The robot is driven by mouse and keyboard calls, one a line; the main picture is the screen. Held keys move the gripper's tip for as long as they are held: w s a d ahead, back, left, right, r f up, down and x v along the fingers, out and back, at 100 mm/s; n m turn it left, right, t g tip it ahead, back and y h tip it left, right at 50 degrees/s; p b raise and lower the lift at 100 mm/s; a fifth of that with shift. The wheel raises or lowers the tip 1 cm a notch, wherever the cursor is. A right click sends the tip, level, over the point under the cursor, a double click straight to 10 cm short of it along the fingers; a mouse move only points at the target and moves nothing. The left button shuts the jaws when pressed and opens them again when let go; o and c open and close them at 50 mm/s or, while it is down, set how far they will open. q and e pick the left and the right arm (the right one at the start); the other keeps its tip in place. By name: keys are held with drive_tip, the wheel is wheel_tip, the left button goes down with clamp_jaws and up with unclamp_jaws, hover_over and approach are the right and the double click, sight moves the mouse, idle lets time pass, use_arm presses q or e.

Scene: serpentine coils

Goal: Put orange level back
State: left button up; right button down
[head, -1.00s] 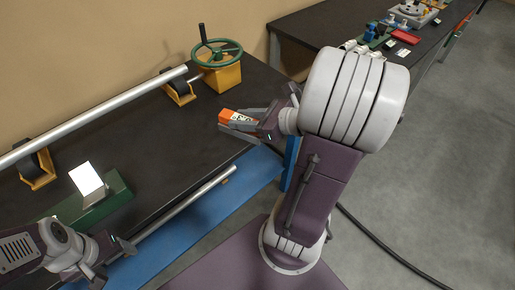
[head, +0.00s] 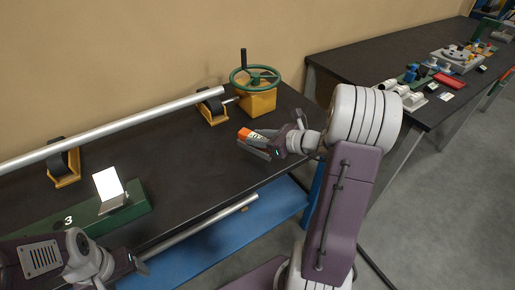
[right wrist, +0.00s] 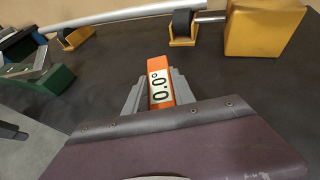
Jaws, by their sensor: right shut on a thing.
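The orange level (head: 245,134) is a small orange block with a white label. In the right wrist view the level (right wrist: 157,64) shows "0.0°" on its face. My right gripper (head: 262,142) is shut on it, with a finger on either side, and holds it above the dark bench (head: 187,187). My left gripper (head: 135,264) is at the lower left, near the bench's front edge. Its fingers are small and dark beside the end of a thin metal tube (head: 200,228), and I cannot tell whether they grip it.
A long silver pipe (head: 120,127) rests on yellow roller stands (head: 66,178). A yellow box with a green handwheel (head: 257,98) stands at its right end. A green block (head: 125,207) with a white plate is at left. A second bench (head: 350,63) at right holds several parts.

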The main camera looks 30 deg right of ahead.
wheel_tip(320, 180, down, 4)
drive_tip(key=shift+r+b, duration=0.1)
drive_tip(key=shift+b, duration=0.5)
drive_tip(key=shift+f, duration=0.3)
drive_tip(key=c, duration=1.1)
unclamp_jaws()
drive_tip(key=shift+o, duration=0.2)
drive_tip(key=shift+r, duration=0.1)
